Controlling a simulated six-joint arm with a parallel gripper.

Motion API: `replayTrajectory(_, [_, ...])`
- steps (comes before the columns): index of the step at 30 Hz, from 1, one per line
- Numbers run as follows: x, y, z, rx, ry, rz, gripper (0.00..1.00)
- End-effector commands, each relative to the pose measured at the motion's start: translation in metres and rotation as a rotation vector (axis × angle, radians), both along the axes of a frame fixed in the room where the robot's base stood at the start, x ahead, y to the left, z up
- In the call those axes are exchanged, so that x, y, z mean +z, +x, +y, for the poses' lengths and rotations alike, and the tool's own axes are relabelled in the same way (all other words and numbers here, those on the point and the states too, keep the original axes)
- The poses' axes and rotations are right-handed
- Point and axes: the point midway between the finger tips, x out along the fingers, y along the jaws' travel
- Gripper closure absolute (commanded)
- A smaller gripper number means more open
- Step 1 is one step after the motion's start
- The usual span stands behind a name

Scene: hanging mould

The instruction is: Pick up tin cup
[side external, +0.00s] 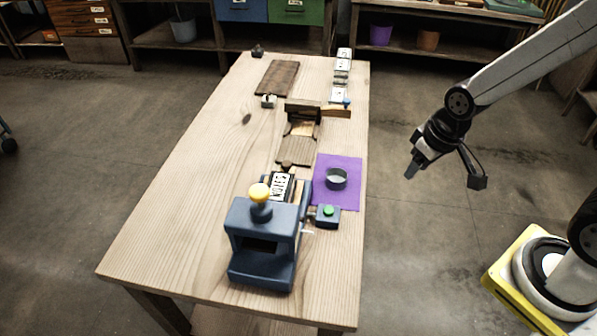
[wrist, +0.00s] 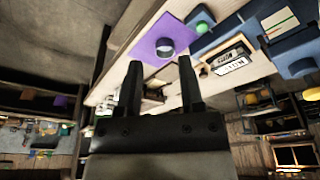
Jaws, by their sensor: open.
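The tin cup (side external: 336,179) is a small grey round cup standing on a purple mat (side external: 348,199) on the wooden table. It also shows in the wrist view (wrist: 165,47), on the purple mat (wrist: 145,50), beyond my fingertips. My gripper (side external: 413,168) is off the table's right side, apart from the cup and to its right. In the wrist view my gripper (wrist: 160,68) shows two dark fingers, spread open with nothing between them.
A blue machine with a yellow knob (side external: 263,240) stands in front of the mat, with a green-button box (side external: 328,216) beside it. A wooden fixture (side external: 298,140) and several labelled blocks (side external: 341,75) stand farther back. The table's left side (side external: 185,190) is clear.

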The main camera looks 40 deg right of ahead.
Motion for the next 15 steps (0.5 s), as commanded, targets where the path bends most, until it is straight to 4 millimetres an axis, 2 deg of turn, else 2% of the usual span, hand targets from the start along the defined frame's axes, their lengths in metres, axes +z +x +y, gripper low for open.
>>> replayTrajectory(7, [-0.005,0.032,-0.002,0.115,-0.011,0.023,0.52])
replayTrajectory(15, [-0.023,0.092,-0.008,0.35,-0.017,0.053,0.52])
